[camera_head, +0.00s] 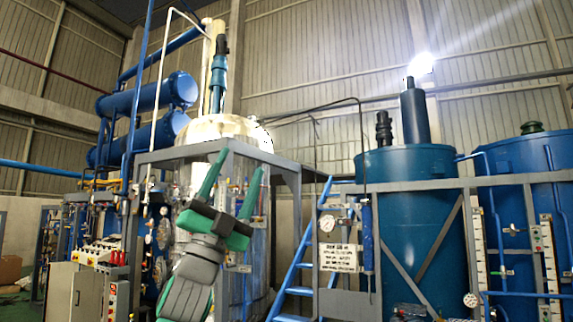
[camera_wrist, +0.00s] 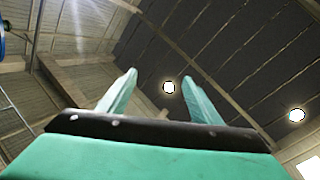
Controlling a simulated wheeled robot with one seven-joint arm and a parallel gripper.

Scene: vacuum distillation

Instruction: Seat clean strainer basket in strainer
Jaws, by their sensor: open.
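My gripper (camera_head: 231,185) is raised in front of the large pale vessel in the head view, with its two green fingers pointing up and spread apart. It is open, and nothing shows between the fingers. In the wrist view the same open fingers (camera_wrist: 165,95) point toward the ceiling with an empty gap between them. I cannot make out the strainer basket or the strainer in either view.
A grey steel frame (camera_head: 225,146) surrounds the pale vessel (camera_head: 222,128) close behind my arm. Blue stairs (camera_head: 302,262) and a railing stand to the right, before large blue tanks (camera_head: 407,200). A control cabinet (camera_head: 75,288) stands at lower left.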

